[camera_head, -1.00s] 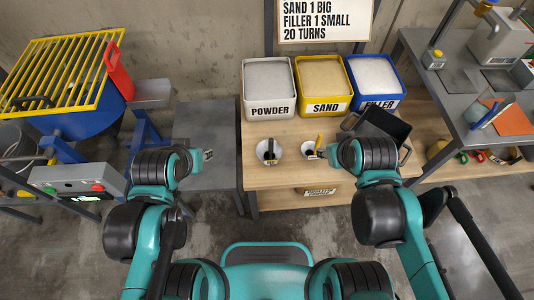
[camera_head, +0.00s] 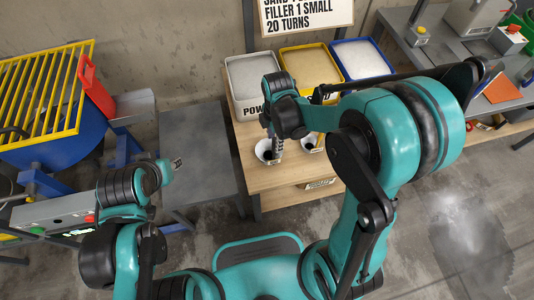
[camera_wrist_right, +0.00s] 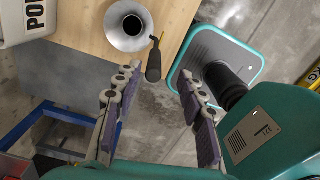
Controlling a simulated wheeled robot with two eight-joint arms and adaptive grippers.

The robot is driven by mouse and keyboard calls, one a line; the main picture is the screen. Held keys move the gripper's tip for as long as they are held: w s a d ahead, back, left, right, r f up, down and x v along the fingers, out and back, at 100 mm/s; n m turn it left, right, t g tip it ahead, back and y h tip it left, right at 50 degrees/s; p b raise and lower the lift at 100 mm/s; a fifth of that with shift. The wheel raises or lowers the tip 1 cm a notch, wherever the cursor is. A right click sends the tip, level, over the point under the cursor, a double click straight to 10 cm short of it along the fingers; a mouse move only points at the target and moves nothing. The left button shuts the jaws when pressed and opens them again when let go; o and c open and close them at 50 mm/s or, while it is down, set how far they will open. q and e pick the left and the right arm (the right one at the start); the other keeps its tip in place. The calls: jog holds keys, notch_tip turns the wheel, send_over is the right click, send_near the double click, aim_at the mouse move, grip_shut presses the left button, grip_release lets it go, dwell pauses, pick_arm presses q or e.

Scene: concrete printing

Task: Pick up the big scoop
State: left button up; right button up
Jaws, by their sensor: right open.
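The big scoop (camera_head: 266,152), a round metal cup with a dark handle, is at the front of the wooden table, before the powder bin. In the right wrist view its flared bowl (camera_wrist_right: 128,24) is at the top, and its black handle (camera_wrist_right: 153,66) points toward me. My right gripper (camera_wrist_right: 156,80) is open, its fingers on either side of the handle's end; I cannot tell whether they touch it. In the head view the right gripper (camera_head: 277,148) hangs over the scoop and partly hides it. My left gripper (camera_head: 175,164) is over the grey table, its jaw state unclear.
The powder bin (camera_head: 230,78), sand bin (camera_head: 311,66) and filler bin (camera_head: 362,59) stand along the table's back. A smaller scoop (camera_head: 311,143) is to the right of the big one. The blue mixer (camera_head: 60,140) is at left. The grey table (camera_head: 202,180) is clear.

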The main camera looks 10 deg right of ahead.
aim_at(274, 147)
jog(key=f+b, duration=0.1)
jog(key=f, duration=0.1)
jog(key=f+b, duration=0.1)
jog(key=f, duration=0.1)
jog(key=w+f+b, duration=0.1)
jog(key=f, duration=0.1)
jog(key=shift+d+f, duration=0.1)
jog(key=shift+f, duration=0.2)
jog(key=shift+r, duration=0.1)
jog(key=shift+c, duration=0.9)
grip_shut()
